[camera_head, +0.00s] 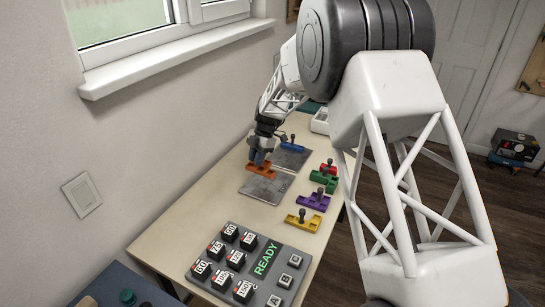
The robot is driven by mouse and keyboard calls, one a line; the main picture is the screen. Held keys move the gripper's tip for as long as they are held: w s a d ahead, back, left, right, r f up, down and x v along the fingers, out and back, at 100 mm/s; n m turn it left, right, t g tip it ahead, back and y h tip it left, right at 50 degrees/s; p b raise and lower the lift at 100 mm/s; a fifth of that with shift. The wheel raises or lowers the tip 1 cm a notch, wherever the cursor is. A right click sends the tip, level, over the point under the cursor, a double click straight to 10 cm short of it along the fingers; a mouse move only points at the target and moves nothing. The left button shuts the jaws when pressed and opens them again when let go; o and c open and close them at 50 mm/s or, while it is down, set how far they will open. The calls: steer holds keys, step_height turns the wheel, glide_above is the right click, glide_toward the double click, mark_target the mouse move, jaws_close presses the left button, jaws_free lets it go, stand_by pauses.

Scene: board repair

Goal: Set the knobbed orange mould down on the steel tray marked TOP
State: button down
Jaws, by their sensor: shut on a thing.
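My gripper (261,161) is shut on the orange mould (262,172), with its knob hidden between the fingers. The orange mould is at the back left part of the nearer steel tray (264,189), over it or on it; I cannot tell whether it touches. A second steel tray (298,157) lies farther back, with a blue mould (292,147) on it. The tray markings are too small to read.
Red (329,166), green (323,179), purple (312,201) and yellow (303,222) knobbed moulds stand along the right side of the table (190,222). A grey key panel (232,288) showing READY fills the front. A white container (320,121) stands at the back.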

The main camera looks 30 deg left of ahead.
steer(key=shift+s+a+n, duration=0.3)
steer(key=shift+s+a, duration=0.1)
steer(key=shift+a, duration=0.05)
steer(key=shift+f, duration=0.15)
steer(key=shift+f, duration=4.3)
steer(key=shift+f, duration=0.5)
steer(key=c, duration=0.9)
jaws_free()
